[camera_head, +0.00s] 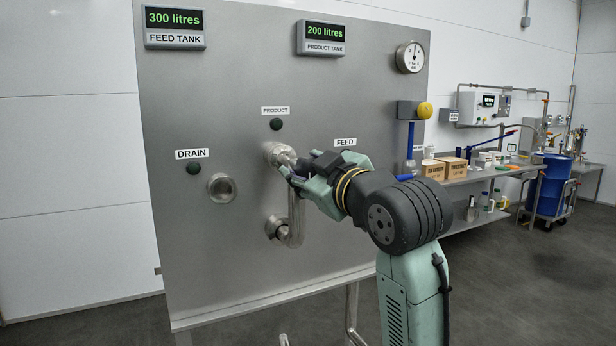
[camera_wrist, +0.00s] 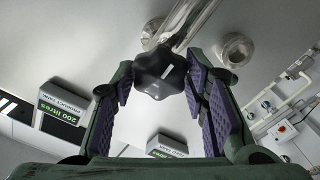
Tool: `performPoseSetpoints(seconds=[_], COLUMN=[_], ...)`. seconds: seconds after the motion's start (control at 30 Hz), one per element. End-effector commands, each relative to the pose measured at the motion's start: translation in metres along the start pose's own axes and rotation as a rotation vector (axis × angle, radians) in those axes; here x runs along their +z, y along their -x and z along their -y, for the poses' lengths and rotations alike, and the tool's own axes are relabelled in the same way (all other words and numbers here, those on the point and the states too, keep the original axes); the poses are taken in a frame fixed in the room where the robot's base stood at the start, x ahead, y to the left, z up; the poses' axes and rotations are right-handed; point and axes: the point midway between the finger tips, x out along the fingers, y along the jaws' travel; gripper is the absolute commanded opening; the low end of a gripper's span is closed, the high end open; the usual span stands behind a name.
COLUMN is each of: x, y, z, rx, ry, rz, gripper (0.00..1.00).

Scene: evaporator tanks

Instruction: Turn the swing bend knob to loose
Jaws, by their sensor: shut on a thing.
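The swing bend (camera_head: 297,222) is a bent steel pipe on the front of the steel panel, running from the port below the PRODUCT label down to a lower fitting. It also shows in the wrist view (camera_wrist: 192,25). Its black lobed knob (camera_wrist: 158,78) carries a pale line mark and faces the wrist camera. My gripper (camera_head: 288,172) is at the upper end of the bend. In the wrist view its purple-padded fingers (camera_wrist: 160,84) are shut on the knob from both sides. The head view hides the knob behind my fingers.
The steel panel (camera_head: 220,270) has an open DRAIN port (camera_head: 222,187) at left and a yellow button (camera_head: 425,110) at right. My arm hides the area below the FEED label (camera_head: 345,142). A bench (camera_head: 480,175) with boxes and a blue drum (camera_head: 552,185) stand at right.

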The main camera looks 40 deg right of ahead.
Motion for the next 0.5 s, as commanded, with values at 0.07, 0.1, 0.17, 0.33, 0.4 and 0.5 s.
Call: performPoseSetpoints(seconds=[0.07, 0.1, 0.17, 0.33, 0.4, 0.5], x=[0.0016, 0.0016, 0.0015, 0.0018, 0.0018, 0.0016], y=[0.0000, 0.0000, 0.0000, -0.0001, 0.0000, 0.0001], z=[0.0018, 0.0019, 0.0021, 0.0027, 0.0030, 0.0034], rx=[0.000, 0.000, 0.000, 0.000, 0.000, 0.000], ry=[0.072, 0.110, 0.167, 0.329, 0.395, 0.491], rz=[-0.001, -0.001, -0.001, -0.001, -0.001, -0.001], gripper=[0.13, 0.13, 0.13, 0.13, 0.13, 0.13])
